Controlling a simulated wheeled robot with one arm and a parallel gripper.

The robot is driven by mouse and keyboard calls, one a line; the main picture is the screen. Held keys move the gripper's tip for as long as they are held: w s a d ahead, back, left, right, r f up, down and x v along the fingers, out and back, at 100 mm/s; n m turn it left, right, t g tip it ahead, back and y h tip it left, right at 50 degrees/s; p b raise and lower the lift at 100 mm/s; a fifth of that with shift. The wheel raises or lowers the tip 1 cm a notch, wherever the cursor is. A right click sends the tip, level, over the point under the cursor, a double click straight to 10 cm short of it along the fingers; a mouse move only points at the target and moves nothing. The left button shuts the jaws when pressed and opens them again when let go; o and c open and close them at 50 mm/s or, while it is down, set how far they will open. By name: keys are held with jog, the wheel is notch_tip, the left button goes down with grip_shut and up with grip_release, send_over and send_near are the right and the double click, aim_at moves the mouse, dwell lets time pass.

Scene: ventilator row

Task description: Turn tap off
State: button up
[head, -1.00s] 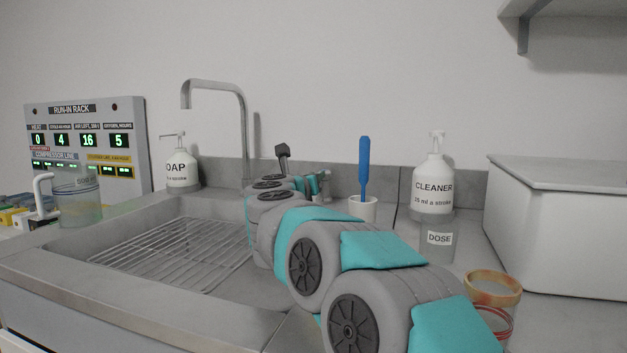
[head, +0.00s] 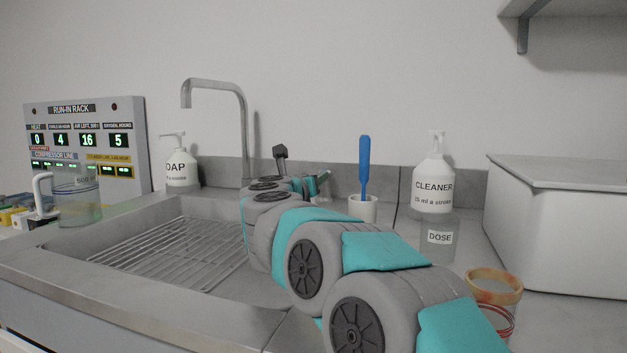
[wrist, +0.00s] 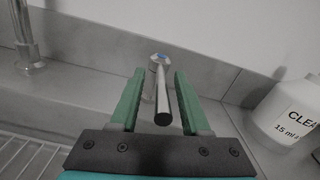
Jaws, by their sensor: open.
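The tap spout (head: 243,120) rises behind the sink and bends over the basin. No water shows at its mouth. In the wrist view the lower part of the tap spout (wrist: 24,40) is at the upper left. The tap lever (wrist: 161,95) is a metal bar with a round dark end towards me and a blue mark on its hub. My gripper (wrist: 160,76) is open, with one green finger on each side of the lever and visible gaps. In the head view my gripper (head: 318,184) is partly hidden by my arm, and I cannot make out the lever there.
A soap bottle (head: 181,169) stands left of the spout. Right of my gripper are a white cup (head: 362,210) with a blue brush, a cleaner bottle (head: 433,187), a jar (head: 494,290) and a grey bin (head: 560,235). The sink rack (head: 170,255) is empty.

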jog(key=b+v, duration=0.1)
jog(key=v, duration=0.5)
jog(key=shift+s+a, duration=0.2)
jog(key=shift+s, duration=0.15)
